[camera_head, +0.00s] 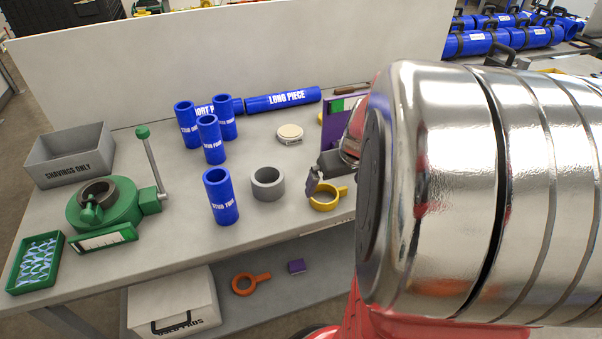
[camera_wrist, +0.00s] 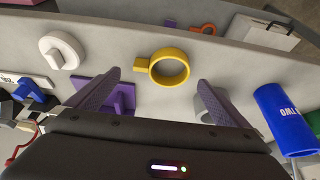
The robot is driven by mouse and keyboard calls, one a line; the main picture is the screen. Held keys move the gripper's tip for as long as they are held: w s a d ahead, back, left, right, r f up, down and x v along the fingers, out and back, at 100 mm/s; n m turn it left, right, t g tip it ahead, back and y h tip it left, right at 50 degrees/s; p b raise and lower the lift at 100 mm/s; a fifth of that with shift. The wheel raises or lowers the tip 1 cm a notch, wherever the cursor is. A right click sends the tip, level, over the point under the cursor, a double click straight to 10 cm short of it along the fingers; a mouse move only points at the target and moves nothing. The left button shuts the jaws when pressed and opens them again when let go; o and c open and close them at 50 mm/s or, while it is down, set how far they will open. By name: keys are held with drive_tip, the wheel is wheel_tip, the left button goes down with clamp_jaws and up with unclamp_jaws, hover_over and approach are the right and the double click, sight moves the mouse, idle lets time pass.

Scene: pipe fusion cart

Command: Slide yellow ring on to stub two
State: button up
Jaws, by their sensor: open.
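The yellow ring (camera_head: 325,205) with a short tab lies flat on the bench, in front of the purple stand. In the wrist view the yellow ring (camera_wrist: 154,72) lies ahead of my fingertips, between their lines, its tab pointing left. My gripper (camera_wrist: 158,80) is open and empty; no finger visibly touches the ring. In the head view my gripper (camera_head: 314,182) shows beside the ring, partly hidden by my arm. Stub two (camera_head: 221,198), a blue upright tube, stands left of the ring. Stub two (camera_wrist: 284,118) also shows at the wrist view's right, its label partly readable.
A grey ring (camera_head: 267,188) stands between stub two and the yellow ring. Several other blue tubes (camera_head: 211,143) stand behind stub two. A green clamp tool (camera_head: 110,215) and grey shavings bin (camera_head: 70,162) are at left. The purple stand (camera_head: 338,112) is close to my arm.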

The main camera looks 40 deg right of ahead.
drive_tip(key=shift+x, duration=2.65)
drive_tip(key=shift+s+a, duration=0.1)
drive_tip(key=c, duration=0.9)
